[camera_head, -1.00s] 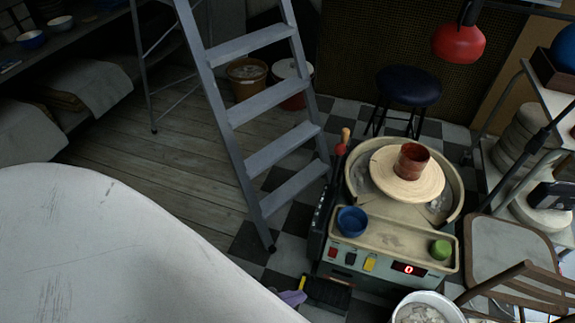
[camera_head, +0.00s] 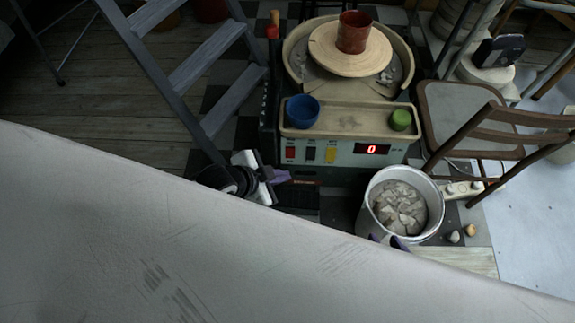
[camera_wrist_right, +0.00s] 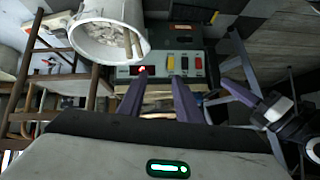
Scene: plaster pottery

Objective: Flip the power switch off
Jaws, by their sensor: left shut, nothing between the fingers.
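The pottery wheel's front panel (camera_head: 348,150) has a red switch (camera_head: 290,153), a black switch (camera_head: 310,153) and a yellow switch (camera_head: 331,154) beside a display (camera_head: 371,149) showing a red 0. I cannot tell which is the power switch or how each is set. My left gripper (camera_head: 284,176) is shut and empty, just below and left of the red switch. My right gripper shows only its purple tips (camera_head: 388,240) at the bucket's lower edge in the head view. In the right wrist view its fingers (camera_wrist_right: 160,77) are apart and empty, pointing toward the panel.
A bucket of pale chunks (camera_head: 400,208) stands right of the panel's front. A blue bowl (camera_head: 302,110) and green item (camera_head: 401,119) sit on the wheel's tray (camera_head: 350,119). A stepladder (camera_head: 207,55) stands left, a wooden chair (camera_head: 470,115) right.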

